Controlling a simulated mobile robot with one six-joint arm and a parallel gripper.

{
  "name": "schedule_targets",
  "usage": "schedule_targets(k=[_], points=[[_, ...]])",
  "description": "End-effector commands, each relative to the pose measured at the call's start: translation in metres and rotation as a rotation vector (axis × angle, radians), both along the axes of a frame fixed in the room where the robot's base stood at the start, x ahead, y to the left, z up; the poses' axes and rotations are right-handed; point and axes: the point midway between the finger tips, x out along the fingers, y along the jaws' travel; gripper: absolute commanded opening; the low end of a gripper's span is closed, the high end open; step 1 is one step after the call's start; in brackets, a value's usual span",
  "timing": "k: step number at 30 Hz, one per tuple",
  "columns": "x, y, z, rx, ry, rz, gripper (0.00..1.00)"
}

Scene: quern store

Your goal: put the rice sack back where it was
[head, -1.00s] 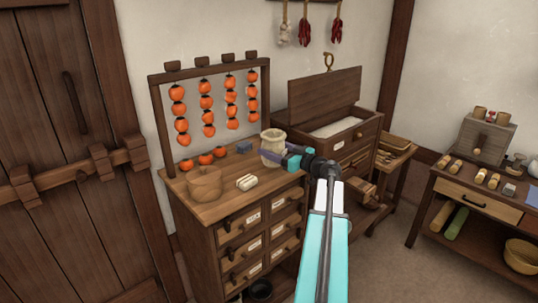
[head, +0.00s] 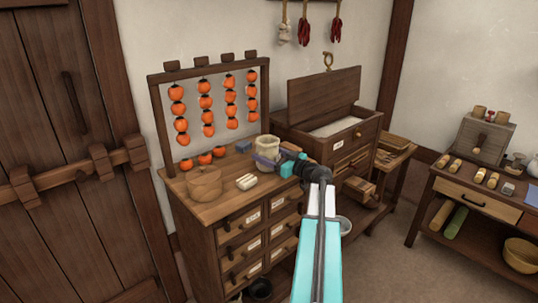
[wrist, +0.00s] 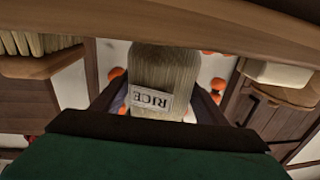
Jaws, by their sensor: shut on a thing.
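The rice sack (head: 268,145) is a pale, open-topped sack, upright at the right part of the drawer cabinet's top (head: 225,205). In the wrist view the sack (wrist: 165,70) is woven and straw-coloured, with a white label reading RICE. My gripper (head: 266,162) is shut on the sack, with a finger at each side of it; the fingers also show in the wrist view (wrist: 160,108). I cannot tell whether the sack's base touches the cabinet top, as my gripper hides its lower part.

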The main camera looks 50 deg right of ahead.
Motion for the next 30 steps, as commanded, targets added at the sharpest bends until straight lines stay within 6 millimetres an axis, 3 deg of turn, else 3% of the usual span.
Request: schedule_targets(k=[14, 15, 18, 30], points=[[0.0004, 0.0006, -0.0055, 0.0, 0.0, 0.001, 0.42], [0.0005, 0.0007, -0.0063, 0.0, 0.001, 0.001, 0.7], [0.0005, 0.0008, -0.0062, 0.0, 0.0, 0.001, 0.85], [0.0007, 0.0012, -0.005, -0.001, 0.0, 0.002, 0.85]])
